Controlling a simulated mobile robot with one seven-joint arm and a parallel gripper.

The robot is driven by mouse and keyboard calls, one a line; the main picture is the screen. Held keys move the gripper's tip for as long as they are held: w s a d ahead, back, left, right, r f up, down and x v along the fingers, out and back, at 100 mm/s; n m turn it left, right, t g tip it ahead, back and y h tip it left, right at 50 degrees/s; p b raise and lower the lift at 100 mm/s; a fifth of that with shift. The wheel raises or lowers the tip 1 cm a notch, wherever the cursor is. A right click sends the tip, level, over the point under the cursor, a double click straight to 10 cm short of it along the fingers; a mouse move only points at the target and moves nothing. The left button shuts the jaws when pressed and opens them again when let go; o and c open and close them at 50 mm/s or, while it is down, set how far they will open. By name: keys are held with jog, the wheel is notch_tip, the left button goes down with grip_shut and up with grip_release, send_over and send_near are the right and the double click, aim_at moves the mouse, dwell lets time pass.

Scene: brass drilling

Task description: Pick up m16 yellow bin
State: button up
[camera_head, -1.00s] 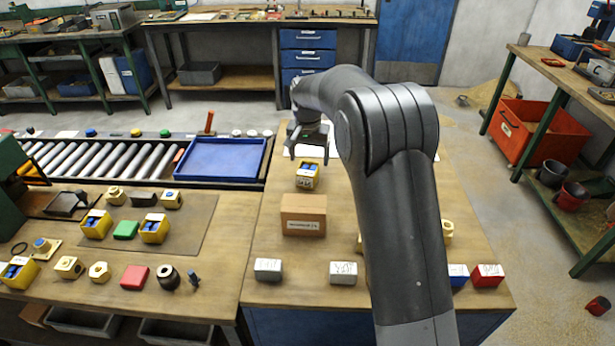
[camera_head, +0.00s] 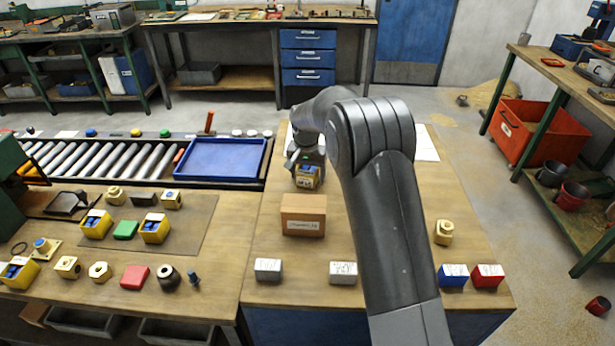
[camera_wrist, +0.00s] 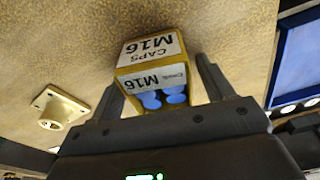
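The M16 yellow bin (camera_head: 307,178) stands on the right-hand wooden bench, behind a cardboard box. In the wrist view the bin (camera_wrist: 153,72) shows white labels reading M16 and blue caps inside. My gripper (camera_head: 306,168) is at the bin in the head view, partly covering it. In the wrist view my gripper (camera_wrist: 158,76) is open with one finger on each side of the bin. The left finger is close to the bin's side, and a gap shows at the right finger. I cannot tell whether the left finger touches.
The cardboard box (camera_head: 303,214) stands just in front of the bin. A blue tray (camera_head: 220,158) lies to the left by the rollers. White (camera_head: 268,269), blue (camera_head: 453,275) and red (camera_head: 487,275) labelled blocks line the front edge. A brass flange (camera_wrist: 58,108) lies near the bin.

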jog(key=c, duration=1)
jog(key=shift+o, duration=0.2)
jog(key=shift+r, duration=0.1)
